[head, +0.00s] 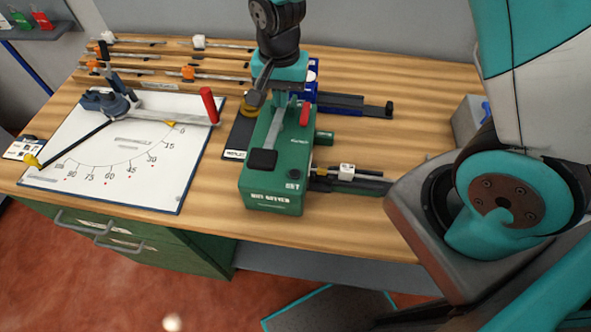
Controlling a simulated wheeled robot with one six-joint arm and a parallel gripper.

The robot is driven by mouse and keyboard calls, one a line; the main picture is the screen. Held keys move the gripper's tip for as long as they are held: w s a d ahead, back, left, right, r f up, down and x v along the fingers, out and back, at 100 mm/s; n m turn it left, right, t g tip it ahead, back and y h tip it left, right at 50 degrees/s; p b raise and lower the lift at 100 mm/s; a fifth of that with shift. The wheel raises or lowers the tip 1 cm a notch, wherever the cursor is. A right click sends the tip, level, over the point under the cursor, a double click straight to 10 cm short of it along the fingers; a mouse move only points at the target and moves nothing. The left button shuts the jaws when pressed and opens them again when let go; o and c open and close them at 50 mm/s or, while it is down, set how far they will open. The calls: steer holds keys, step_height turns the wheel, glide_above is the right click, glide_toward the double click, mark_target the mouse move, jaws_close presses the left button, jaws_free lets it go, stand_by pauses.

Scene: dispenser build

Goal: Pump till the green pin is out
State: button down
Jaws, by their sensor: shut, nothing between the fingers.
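A green bench device (273,190), marked SET on its front, stands at the middle of the table. A black pad (263,159) sits on its top near the front, at the end of a grey lever (275,128). A red handle (305,115) stands at its right side, with a short green cylinder (325,138) below it. I cannot make out a green pin for certain.
A white dial board (65,172) with a pointer and a red-handled lever (209,105) lies to the left. Racks with rods (150,72) stand behind it. A dark rail with a white block (347,170) lies right of the device. Bare table (400,135) lies further right.

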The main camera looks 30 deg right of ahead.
steer(key=shift+s+f+b, duration=0.2)
steer(key=shift+f+b, duration=0.25)
steer(key=shift+f, duration=0.6)
steer(key=shift+s+f, duration=0.1)
steer(key=shift+f, duration=0.2)
steer(key=shift+s+b, duration=0.2)
steer(key=shift+b, duration=0.1)
steer(key=shift+r, duration=0.15)
steer(key=shift+w+r+p, duration=0.4)
steer(key=shift+r+p, duration=0.25)
steer(key=shift+p, duration=0.35)
steer(key=shift+w+r+p, duration=0.1)
steer(key=shift+r+p, duration=0.35)
steer(key=shift+r, duration=0.25)
